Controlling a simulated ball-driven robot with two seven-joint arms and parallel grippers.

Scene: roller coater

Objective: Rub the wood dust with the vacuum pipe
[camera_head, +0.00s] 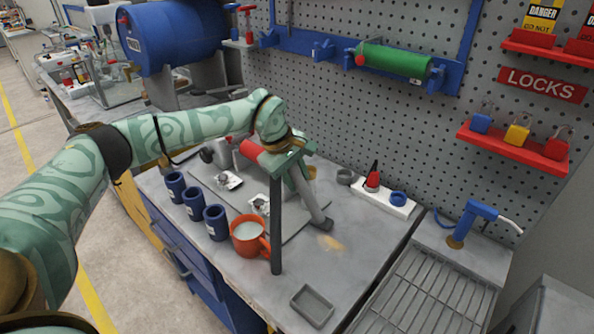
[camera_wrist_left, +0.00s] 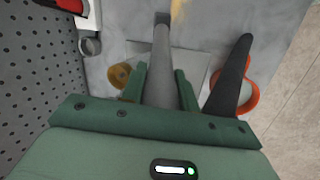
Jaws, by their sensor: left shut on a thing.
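My left gripper (camera_head: 299,178) is shut on the grey vacuum pipe (camera_head: 308,200), which slants down to a dark nozzle near the worktop. In the left wrist view the pipe (camera_wrist_left: 160,65) runs between the two green fingers of the gripper (camera_wrist_left: 163,88). The wood dust (camera_head: 331,242) is a small tan smear on the grey worktop, just beyond and below the nozzle in the head view. It also shows in the left wrist view (camera_wrist_left: 178,8), beside the nozzle end. I cannot tell whether the nozzle touches the worktop.
A dark rod (camera_head: 276,230) stands close to my gripper, beside an orange mug (camera_head: 247,236). Several blue cups (camera_head: 194,203) stand to the left. A grey tray (camera_head: 312,306) lies at the front. A white strip (camera_head: 385,198) with small items lies at the right. Pegboard rises behind.

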